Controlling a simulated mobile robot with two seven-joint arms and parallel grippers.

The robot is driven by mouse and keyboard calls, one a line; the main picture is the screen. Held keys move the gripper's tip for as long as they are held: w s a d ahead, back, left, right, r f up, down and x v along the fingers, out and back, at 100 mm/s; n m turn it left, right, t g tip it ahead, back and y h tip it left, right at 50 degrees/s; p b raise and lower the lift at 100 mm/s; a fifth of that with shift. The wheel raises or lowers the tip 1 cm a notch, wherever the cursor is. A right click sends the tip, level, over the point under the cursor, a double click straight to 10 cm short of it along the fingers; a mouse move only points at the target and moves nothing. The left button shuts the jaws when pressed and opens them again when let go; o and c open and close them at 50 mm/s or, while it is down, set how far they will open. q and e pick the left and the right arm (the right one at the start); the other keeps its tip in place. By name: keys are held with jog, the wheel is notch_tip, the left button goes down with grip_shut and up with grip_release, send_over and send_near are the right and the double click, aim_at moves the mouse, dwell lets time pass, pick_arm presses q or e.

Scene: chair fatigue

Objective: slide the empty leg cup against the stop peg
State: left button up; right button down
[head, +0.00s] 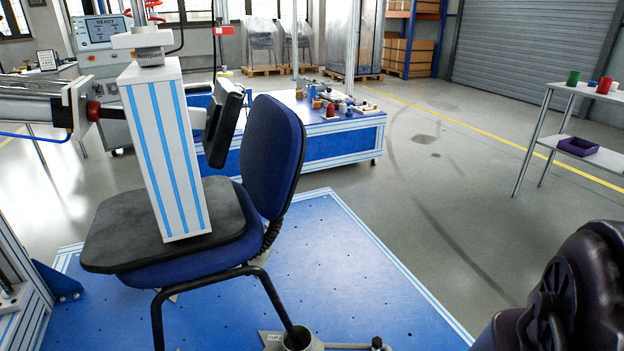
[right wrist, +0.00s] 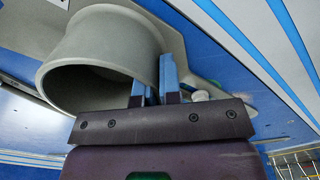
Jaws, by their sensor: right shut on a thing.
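The empty leg cup (right wrist: 95,60) is a grey, round, open cup at the upper left of the right wrist view, tilted in the picture. Its inside is bare. My right gripper (right wrist: 155,82) is shut on the cup's wall, its blue fingers at the right side of the cup. A grey base plate with a small pale knob (right wrist: 201,95) shows beside the fingers; I cannot tell whether it is the stop peg. In the head view another grey cup (head: 306,342) holds a chair leg, with a dark-topped peg (head: 377,343) to its right. My left gripper is not in view.
A blue chair (head: 272,155) stands on the blue platform (head: 350,265), under a white striped test column (head: 165,150). A blue bench (head: 345,140) with small parts stands behind. A shelf table (head: 590,92) stands at the right. The floor between is clear.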

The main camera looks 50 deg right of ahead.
jog(key=shift+s+d, duration=0.35)
jog(key=shift+d, duration=0.25)
jog(key=shift+s+d, duration=0.3)
jog(key=shift+d, duration=0.25)
jog(key=c, duration=1.3)
grip_release()
